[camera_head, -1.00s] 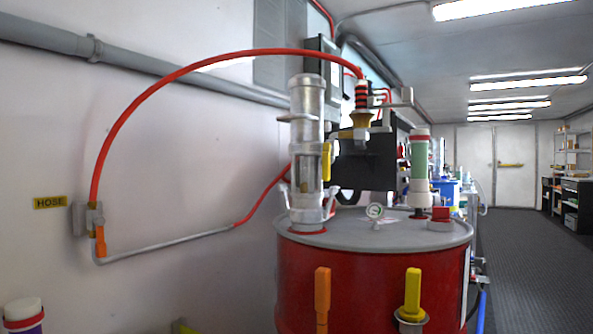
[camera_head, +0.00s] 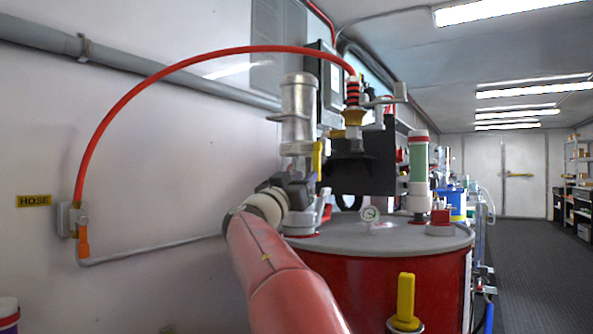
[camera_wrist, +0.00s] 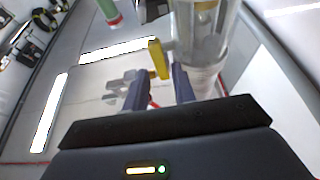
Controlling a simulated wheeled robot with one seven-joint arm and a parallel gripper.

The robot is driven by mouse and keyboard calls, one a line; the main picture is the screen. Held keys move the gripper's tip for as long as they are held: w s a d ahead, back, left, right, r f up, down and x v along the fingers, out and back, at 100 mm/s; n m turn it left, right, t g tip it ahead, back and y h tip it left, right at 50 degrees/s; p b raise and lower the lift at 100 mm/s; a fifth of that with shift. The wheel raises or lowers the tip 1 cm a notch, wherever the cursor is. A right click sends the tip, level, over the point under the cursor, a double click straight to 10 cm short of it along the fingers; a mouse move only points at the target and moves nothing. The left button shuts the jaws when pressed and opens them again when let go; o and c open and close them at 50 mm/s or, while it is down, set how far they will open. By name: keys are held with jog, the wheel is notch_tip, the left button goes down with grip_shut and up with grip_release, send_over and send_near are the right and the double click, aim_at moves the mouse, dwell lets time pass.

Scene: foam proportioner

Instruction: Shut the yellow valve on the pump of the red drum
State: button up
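The red drum (camera_head: 385,285) has a grey lid (camera_head: 400,238) carrying a silver and clear pump cylinder (camera_head: 299,112). The pump's yellow valve handle (camera_head: 317,160) stands upright at the cylinder's right side. In the wrist view the yellow handle (camera_wrist: 158,58) lies just beyond and roughly between my fingertips, with the clear pump body (camera_wrist: 205,38) to its right. My gripper (camera_wrist: 160,78) has its two fingers apart with a gap between them. I cannot tell whether a finger touches the handle.
A red hose (camera_head: 200,65) arches from the wall to the fitting above the drum. A gauge (camera_head: 369,214), a green-and-white cylinder (camera_head: 419,165) and a red cap (camera_head: 440,217) stand on the lid. Another yellow handle (camera_head: 405,297) is at the drum's front. The aisle at right is clear.

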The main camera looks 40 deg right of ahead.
aim_at(316, 169)
jog(key=p+x, duration=0.2)
jog(key=x, duration=0.4)
jog(key=shift+d+r+p, duration=0.1)
jog(key=shift+d+p, duration=0.1)
jog(key=shift+p, duration=0.2)
jog(key=shift+w+d, duration=0.15)
jog(key=shift+d, duration=0.15)
grip_shut()
